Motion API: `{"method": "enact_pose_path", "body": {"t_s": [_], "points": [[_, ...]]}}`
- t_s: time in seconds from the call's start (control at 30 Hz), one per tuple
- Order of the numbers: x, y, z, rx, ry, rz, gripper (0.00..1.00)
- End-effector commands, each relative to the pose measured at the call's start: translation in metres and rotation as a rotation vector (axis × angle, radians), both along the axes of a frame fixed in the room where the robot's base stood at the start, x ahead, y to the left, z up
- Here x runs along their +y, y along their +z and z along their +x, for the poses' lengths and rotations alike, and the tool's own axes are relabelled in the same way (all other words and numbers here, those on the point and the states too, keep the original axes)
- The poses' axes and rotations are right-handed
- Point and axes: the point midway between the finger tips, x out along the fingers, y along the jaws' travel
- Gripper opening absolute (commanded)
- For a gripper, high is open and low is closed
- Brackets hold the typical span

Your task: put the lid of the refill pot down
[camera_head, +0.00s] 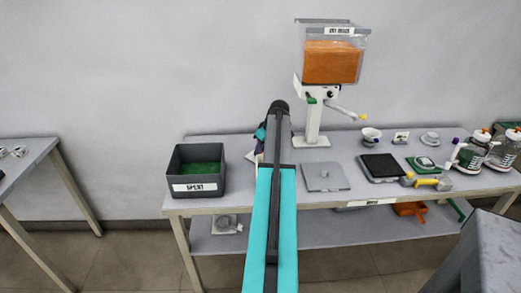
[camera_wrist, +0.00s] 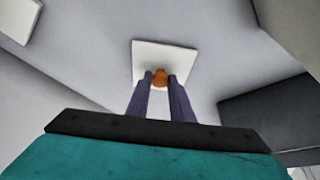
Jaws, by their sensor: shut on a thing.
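My gripper (camera_wrist: 160,82) is shut on an orange knob (camera_wrist: 160,76) on a pale square lid (camera_wrist: 150,52). The two purple fingers sit on either side of the knob. In the head view my arm hides most of the gripper and the lid. A bit of dark finger (camera_head: 260,133) shows left of the arm, above the table. I cannot tell whether the lid touches the surface below it. I cannot pick out the refill pot in either view.
A dark bin labelled SPENT (camera_head: 196,188) stands left of my arm on the table (camera_head: 235,180). Right of the arm lie a grey square plate (camera_head: 340,183) and a black scale (camera_head: 381,167). A hopper with orange contents (camera_head: 332,62) stands behind. Bottles (camera_head: 473,152) crowd the right end.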

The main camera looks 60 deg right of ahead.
Motion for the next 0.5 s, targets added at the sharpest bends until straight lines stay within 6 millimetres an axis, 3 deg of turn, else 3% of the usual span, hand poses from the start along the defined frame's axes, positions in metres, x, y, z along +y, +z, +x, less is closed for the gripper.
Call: {"method": "enact_pose_path", "body": {"t_s": [0.1, 0.13, 0.23, 0.5], "points": [[0.0002, -0.0027, 0.0003, 0.000, 0.000, 0.000, 0.00], [0.0001, -0.0028, 0.0003, 0.000, 0.000, 0.000, 0.22], [0.0002, -0.0023, 0.0005, 0.000, 0.001, 0.000, 0.39], [0.0005, -0.0021, 0.0007, 0.000, 0.001, 0.000, 0.39]]}}
